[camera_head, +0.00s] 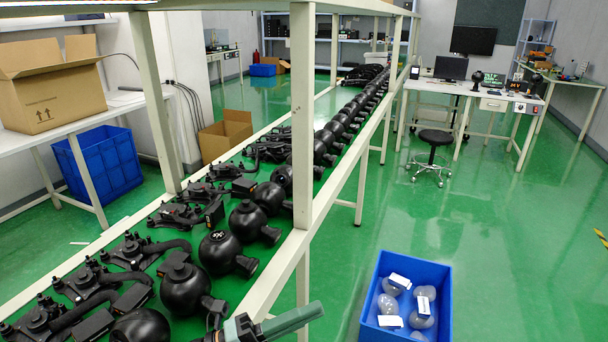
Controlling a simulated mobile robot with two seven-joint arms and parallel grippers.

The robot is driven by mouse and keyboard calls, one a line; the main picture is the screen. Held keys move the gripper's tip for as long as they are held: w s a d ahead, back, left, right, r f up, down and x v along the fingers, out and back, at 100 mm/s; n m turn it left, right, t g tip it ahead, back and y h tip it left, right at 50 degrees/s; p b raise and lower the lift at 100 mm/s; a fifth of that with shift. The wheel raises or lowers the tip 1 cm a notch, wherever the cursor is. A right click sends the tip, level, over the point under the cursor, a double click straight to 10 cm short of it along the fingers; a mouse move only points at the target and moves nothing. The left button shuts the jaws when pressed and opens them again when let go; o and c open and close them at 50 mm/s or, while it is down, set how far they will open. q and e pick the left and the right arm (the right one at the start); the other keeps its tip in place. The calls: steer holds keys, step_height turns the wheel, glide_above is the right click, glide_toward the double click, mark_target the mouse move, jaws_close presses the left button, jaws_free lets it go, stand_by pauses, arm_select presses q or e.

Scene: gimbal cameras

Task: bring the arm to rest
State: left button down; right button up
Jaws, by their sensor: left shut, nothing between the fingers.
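My left gripper (272,325) shows in part at the bottom edge of the head view, in front of the workbench's near rail. A grey-green part of it points right, toward the blue bin. Its fingers are shut with nothing held, and it appears clear of the gimbal cameras. The rest of the left arm is cut off by the frame. My right gripper is out of view.
A long workbench (262,290) carries rows of black gimbal cameras (220,252). A blue bin (440,318) with several clear, labelled items stands on the green floor at lower right. A stool (434,150) stands farther back. Open floor lies between bench and desks.

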arm_select(q)
steer(key=a+f+n+t+y, duration=0.95)
steer(key=f+n+y, duration=0.3)
steer(key=n, duration=0.75)
steer(key=s+a+f+n+g+y, duration=0.2)
steer(key=s+a+f+n+g, duration=0.1)
steer(key=s+f, duration=0.4)
steer(key=s+a+f+n+g+y+p, duration=0.1)
steer(key=s+a+f+n+g+y, duration=0.2)
steer(key=s+f+n, duration=0.3)
step_height(320, 180, down, 4)
steer(key=shift+s+a+r+g, duration=0.25)
steer(key=shift+s+a+g, duration=0.3)
steer(key=shift+s+a, duration=0.2)
